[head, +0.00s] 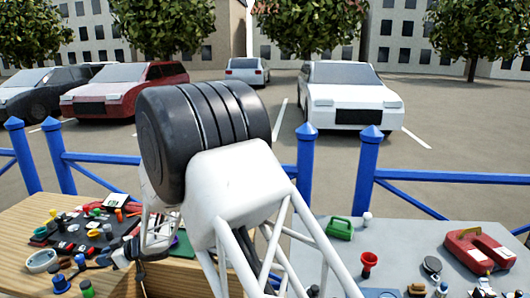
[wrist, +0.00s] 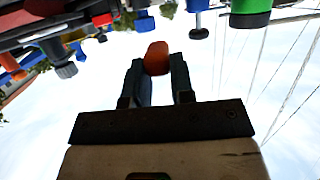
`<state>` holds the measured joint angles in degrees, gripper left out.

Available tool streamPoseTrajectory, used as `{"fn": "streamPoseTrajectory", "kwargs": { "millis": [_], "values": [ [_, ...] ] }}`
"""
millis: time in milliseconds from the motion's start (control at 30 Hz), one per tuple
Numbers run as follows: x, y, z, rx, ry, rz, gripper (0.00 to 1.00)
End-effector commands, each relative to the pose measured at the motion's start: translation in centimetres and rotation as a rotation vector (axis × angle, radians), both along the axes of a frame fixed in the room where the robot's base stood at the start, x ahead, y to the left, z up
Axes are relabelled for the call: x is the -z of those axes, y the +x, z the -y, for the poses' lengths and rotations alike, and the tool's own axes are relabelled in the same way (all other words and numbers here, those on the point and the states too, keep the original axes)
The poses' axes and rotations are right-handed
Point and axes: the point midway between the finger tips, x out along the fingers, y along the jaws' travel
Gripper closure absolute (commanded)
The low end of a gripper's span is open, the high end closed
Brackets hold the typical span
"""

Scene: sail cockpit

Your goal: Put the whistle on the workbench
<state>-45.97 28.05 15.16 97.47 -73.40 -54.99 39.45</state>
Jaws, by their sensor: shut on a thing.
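My gripper (wrist: 156,68) is shut on a small rounded orange-red thing (wrist: 157,55) in the wrist view. Only its end shows past the fingertips, so I cannot tell for sure that it is the whistle. In the head view the gripper is low at the left, by the wooden table (head: 18,217), and what it holds is not clear there. A grey-topped table (head: 395,240) stands at the right. I cannot tell for certain which of the two tables is the workbench.
The wooden table is crowded with small items, among them a round white dish (head: 41,261) and a dark tray. The grey table holds a green case (head: 340,228), a red funnel (head: 368,262) and a red toolbox (head: 478,250), with bare patches between. Blue railings (head: 305,165) stand behind.

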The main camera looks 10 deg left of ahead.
Motion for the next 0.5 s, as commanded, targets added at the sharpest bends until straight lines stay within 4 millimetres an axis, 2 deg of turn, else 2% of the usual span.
{"fn": "streamPoseTrajectory", "kwargs": {
  "millis": [300, 433, 500],
  "values": [
    [4.4, 0.0, 0.0, 0.0, -0.002, -0.003, 1.0],
    [5.6, 0.0, 0.0, 0.0, 0.0, -0.001, 1.0],
    [5.2, 0.1, 0.5, 0.001, 0.001, 0.0, 1.0]
  ]
}}
